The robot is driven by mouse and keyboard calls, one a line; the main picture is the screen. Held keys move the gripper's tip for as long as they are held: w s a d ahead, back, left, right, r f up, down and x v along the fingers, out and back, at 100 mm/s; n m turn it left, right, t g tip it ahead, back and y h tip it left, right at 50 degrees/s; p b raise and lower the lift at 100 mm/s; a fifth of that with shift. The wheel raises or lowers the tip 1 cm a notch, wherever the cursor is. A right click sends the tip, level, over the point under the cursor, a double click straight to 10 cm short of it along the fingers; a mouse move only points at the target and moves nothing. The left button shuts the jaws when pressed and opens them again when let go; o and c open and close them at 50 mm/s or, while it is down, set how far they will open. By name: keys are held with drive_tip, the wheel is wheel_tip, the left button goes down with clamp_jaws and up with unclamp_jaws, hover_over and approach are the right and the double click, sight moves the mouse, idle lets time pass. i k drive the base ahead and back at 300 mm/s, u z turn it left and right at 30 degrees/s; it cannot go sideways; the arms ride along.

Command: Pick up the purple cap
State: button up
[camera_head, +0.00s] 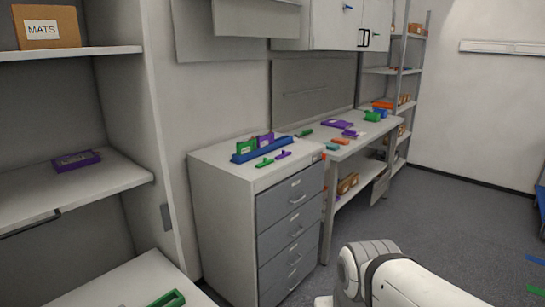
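Several purple things show in the head view, and I cannot tell for sure which is the purple cap. A small purple piece (284,155) lies on top of the drawer cabinet (224,168), next to a small green piece (264,162). A purple block (265,138) stands in a blue tray (243,157) behind them. On the workbench lie a flat purple piece (336,123) and a smaller purple piece (350,133). A purple box (77,160) sits on the left shelf. My white arm shows at the bottom right; my gripper is out of view.
The workbench (374,135) adjoins the cabinet and holds orange, green and blue pieces. A shelf rack (386,71) stands behind. A MATS box (46,27) is on the upper left shelf. The grey floor (460,215) at right is largely clear.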

sight(284, 154)
drive_tip(key=k, duration=0.35)
drive_tip(key=z, duration=0.85)
drive_tip(key=i, duration=2.1)
drive_tip(key=u, duration=0.25)
drive_tip(key=i, duration=1.35)
drive_tip(key=u, duration=1.15)
drive_tip(key=i, duration=0.55)
drive_tip(key=u, duration=0.25)
drive_tip(key=k, duration=0.85)
drive_tip(key=u, duration=0.2)
